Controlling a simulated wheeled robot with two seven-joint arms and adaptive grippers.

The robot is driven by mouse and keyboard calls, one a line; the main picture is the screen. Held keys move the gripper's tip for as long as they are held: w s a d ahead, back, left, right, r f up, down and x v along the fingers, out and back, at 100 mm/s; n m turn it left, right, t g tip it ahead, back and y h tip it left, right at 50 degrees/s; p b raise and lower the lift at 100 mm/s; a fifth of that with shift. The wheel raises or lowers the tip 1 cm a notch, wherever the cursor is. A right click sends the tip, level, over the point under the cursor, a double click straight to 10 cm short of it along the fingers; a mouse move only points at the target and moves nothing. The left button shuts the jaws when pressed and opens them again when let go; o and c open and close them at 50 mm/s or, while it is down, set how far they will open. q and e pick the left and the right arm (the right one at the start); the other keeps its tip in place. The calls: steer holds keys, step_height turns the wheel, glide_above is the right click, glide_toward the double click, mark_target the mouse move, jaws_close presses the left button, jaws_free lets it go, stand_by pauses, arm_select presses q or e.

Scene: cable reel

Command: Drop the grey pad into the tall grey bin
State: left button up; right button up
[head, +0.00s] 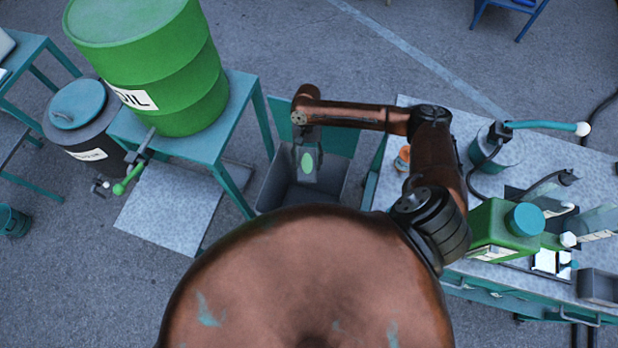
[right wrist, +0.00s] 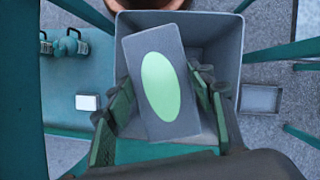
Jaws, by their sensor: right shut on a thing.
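The grey pad (right wrist: 161,85) is a flat slab with a light green oval on its face. My right gripper (right wrist: 165,110) is shut on it, with a finger at each side of the pad in the right wrist view. In the head view my right gripper (head: 306,140) points down, and the pad (head: 306,165) hangs below it. The tall grey bin (head: 270,185) is open at the top and lies behind and below the pad. In the right wrist view the bin's rim (right wrist: 225,25) surrounds most of the pad. My left gripper is not in view.
A green oil drum (head: 160,70) stands on a teal stand left of the bin. A dark barrel (head: 85,130) is further left. The workbench (head: 400,105) on the right carries a green can (head: 500,232), a teal-handled pump (head: 490,145) and small items.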

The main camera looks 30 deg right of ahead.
steer(key=shift+w+d+f, duration=0.15)
steer(key=shift+w+f, duration=0.15)
steer(key=shift+f, duration=0.3)
steer(key=shift+w+d+f, duration=0.1)
steer(key=shift+w+f, duration=0.15)
steer(key=shift+f, duration=0.35)
steer(key=shift+s+d+f+b, duration=0.15)
steer(key=shift+s+f+b, duration=0.1)
steer(key=shift+f+b, duration=0.7)
arm_select(q)
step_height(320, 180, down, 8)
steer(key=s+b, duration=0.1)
steer(key=b, duration=0.5)
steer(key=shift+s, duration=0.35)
arm_select(e)
step_height(320, 180, down, 4)
steer(key=shift+w+r, duration=0.15)
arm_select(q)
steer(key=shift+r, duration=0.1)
arm_select(e)
steer(key=o, duration=1.4)
steer(key=shift+c, duration=0.2)
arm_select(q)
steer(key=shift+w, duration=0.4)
